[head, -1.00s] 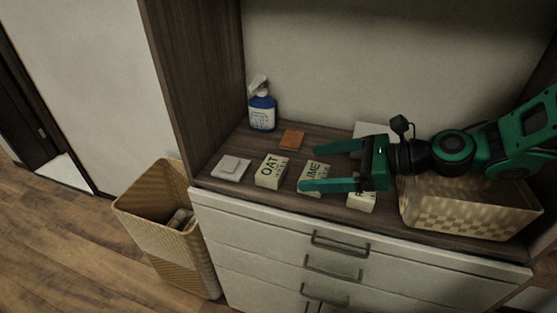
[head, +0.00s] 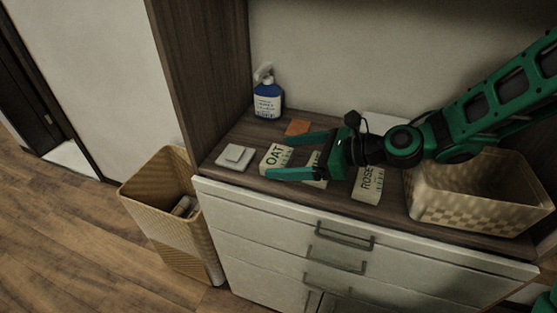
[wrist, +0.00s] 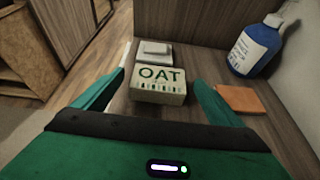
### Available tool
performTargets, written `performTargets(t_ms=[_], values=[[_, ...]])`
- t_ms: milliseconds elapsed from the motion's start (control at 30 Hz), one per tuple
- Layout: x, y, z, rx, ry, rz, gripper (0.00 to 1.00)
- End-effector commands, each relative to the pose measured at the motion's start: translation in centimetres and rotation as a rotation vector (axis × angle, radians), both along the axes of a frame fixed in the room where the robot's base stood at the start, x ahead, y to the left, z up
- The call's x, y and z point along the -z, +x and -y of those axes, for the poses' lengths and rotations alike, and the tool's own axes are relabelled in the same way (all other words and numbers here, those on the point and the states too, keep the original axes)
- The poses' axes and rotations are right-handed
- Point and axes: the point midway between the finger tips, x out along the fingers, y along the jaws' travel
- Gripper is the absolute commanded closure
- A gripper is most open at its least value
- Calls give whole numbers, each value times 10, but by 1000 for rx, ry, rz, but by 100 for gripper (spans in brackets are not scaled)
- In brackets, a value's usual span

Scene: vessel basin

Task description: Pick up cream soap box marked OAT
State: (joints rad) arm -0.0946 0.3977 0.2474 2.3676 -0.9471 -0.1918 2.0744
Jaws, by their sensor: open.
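The cream soap box marked OAT (head: 274,157) lies on the wooden counter, label up. In the wrist view the OAT box (wrist: 158,84) sits ahead of my gripper, in line with the gap between the fingers. One finger partly covers the box's lower edge. A second cream box (head: 314,169) is mostly hidden behind my gripper, and a cream box marked ROSE (head: 368,184) lies to its right.
A white square dish (head: 235,156) lies left of the OAT box. An orange block (head: 297,127) and a blue spray bottle (head: 267,98) stand behind. A woven basket (head: 470,212) is at right, and a tan bin (head: 165,217) stands on the floor at left.

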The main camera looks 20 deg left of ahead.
Motion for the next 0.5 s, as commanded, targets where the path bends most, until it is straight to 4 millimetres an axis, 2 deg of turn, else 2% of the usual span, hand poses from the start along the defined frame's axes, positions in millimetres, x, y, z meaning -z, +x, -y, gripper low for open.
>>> performTargets(t_ms=[100,367,500], values=[[4,0,-9,-2,0,-1,9],[5,1,-10,0,0,0,9],[4,1,-10,0,0,0,43]])
